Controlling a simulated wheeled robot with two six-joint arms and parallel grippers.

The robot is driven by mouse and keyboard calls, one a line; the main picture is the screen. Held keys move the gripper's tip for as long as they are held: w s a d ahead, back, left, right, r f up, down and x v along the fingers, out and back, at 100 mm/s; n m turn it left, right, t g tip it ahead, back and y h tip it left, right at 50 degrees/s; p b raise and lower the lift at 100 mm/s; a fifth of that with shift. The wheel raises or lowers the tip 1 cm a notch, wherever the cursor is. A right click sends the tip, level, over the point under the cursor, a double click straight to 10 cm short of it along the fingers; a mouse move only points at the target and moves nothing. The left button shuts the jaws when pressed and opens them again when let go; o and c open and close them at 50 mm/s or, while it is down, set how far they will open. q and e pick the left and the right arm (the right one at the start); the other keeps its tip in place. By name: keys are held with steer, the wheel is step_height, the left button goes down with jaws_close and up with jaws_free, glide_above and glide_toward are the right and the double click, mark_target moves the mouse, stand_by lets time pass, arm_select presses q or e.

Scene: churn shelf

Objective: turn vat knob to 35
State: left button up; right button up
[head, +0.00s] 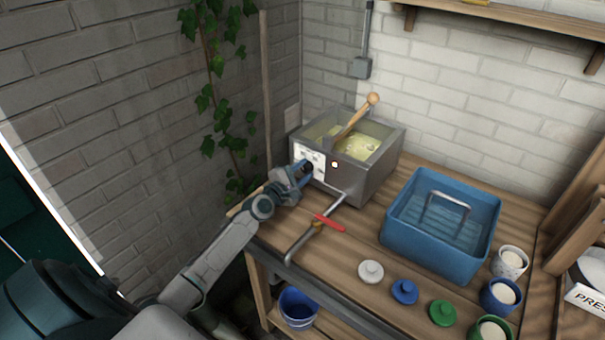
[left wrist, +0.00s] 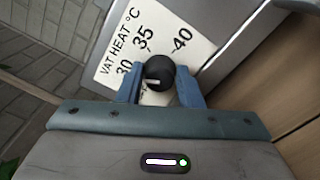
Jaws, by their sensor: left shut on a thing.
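The black vat knob (left wrist: 160,69) sits on the vat's white dial plate (left wrist: 117,48), which reads VAT HEAT °C with 30, 35 and 40. A pale mark shows low on the knob; I cannot tell surely which number it points at. My left gripper (head: 305,172) is at the front of the steel vat (head: 352,183). In the left wrist view its two blue fingers (left wrist: 159,84) are shut on the knob, one on each side. The knob is hidden by the gripper in the head view. My right gripper is not in view.
A wooden paddle (head: 357,117) leans in the vat's yellowish contents. A drain pipe with a red-handled valve (head: 329,222) runs out in front. A blue tub (head: 428,250), several lids and cups stand to the right on the wooden bench. A blue bucket (head: 298,309) is below.

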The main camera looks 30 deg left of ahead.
arm_select(q)
steer(key=m, duration=0.2)
steer(key=m+b, duration=0.2)
steer(key=m, duration=0.1)
steer(key=shift+f+m, duration=0.25)
steer(key=shift+m, duration=0.05)
steer(key=m+b, duration=0.1)
steer(key=m, duration=0.1)
steer(key=shift+m, duration=0.3)
steer(key=shift+m+b, duration=0.4)
steer(key=shift+m, duration=1.2)
steer(key=o, duration=0.9)
steer(key=shift+o, duration=0.2)
